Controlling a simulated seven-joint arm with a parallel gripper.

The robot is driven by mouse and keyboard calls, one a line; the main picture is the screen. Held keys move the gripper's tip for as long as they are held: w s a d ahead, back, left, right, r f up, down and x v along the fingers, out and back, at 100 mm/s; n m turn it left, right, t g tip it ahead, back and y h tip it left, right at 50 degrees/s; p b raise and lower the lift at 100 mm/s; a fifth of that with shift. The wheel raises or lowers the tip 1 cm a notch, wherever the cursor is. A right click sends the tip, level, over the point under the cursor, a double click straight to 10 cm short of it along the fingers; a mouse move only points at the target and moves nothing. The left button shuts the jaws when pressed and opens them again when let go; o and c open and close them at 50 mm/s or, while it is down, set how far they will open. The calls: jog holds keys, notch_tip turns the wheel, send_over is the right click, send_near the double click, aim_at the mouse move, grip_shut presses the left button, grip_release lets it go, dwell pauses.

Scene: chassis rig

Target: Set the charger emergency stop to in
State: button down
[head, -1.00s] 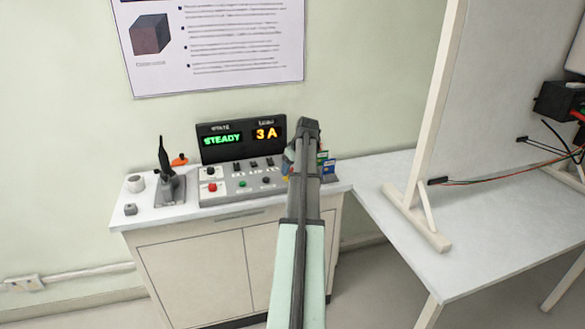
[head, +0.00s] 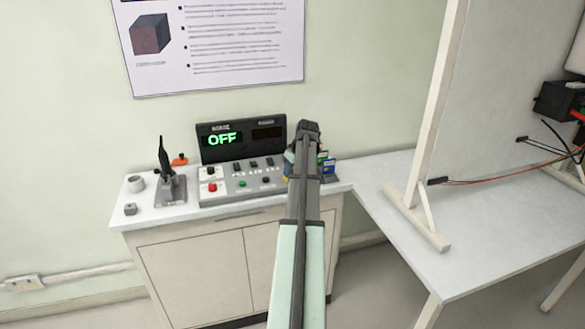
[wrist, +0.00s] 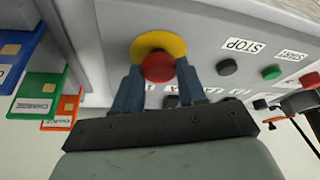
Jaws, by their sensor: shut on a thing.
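The emergency stop is a red mushroom button (wrist: 158,67) on a yellow disc (wrist: 150,42), in the upper middle of the wrist view. My gripper (wrist: 156,76) has its two blue fingers on either side of the red button, shut on it. In the head view my arm (head: 305,190) reaches over the right end of the charger panel (head: 225,188) and hides the emergency stop. The charger display (head: 241,140) reads OFF in green on its left field, and its right field is dark.
A black STOP-labelled button (wrist: 227,67), a green button (wrist: 271,72) and another red button (wrist: 309,80) lie to the right. Blue, green and orange cards (wrist: 38,95) stand close on the left. A lever unit (head: 169,184) stands left of the panel.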

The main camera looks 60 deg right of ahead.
jog(key=shift+f, duration=0.2)
jog(key=c, duration=0.6)
grip_release()
jog(key=shift+c, duration=0.2)
jog(key=shift+r, duration=0.2)
jog(key=v, duration=1.3)
jog(key=shift+r, duration=0.25)
jog(key=shift+s+a+f, duration=0.1)
